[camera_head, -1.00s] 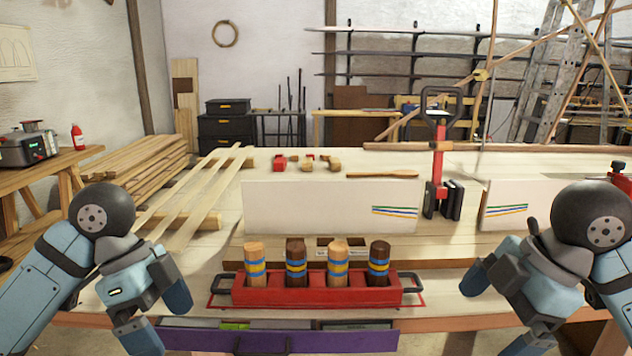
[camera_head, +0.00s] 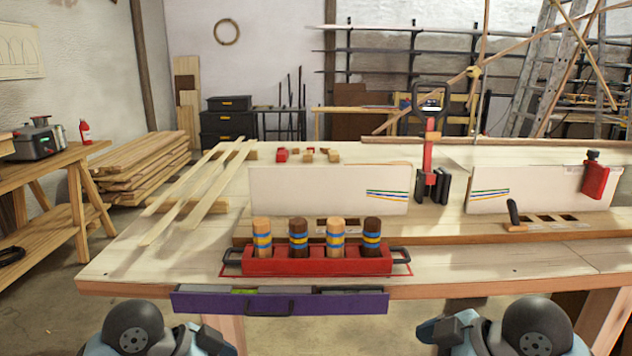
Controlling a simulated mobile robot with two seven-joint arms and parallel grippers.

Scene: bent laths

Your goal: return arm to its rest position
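Both my arms are low at the bottom edge of the head view, in front of the workbench (camera_head: 130,252). My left arm shows only its dark round joint and a bit of blue link at the lower left; its gripper is out of the picture. My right arm shows at the lower right, with a dark and blue end part pointing left; its fingers cannot be made out. Nothing is seen held. A red tray (camera_head: 318,264) with several banded wooden pegs stands on the bench inside a red outline.
A purple drawer (camera_head: 335,304) stands open below the bench's front edge. White boards (camera_head: 328,190) with coloured stripes stand behind the tray, with a red clamp (camera_head: 428,160) between them. Long laths (camera_head: 207,190) lie at the left. A dark-handled tool (camera_head: 514,214) lies at the right.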

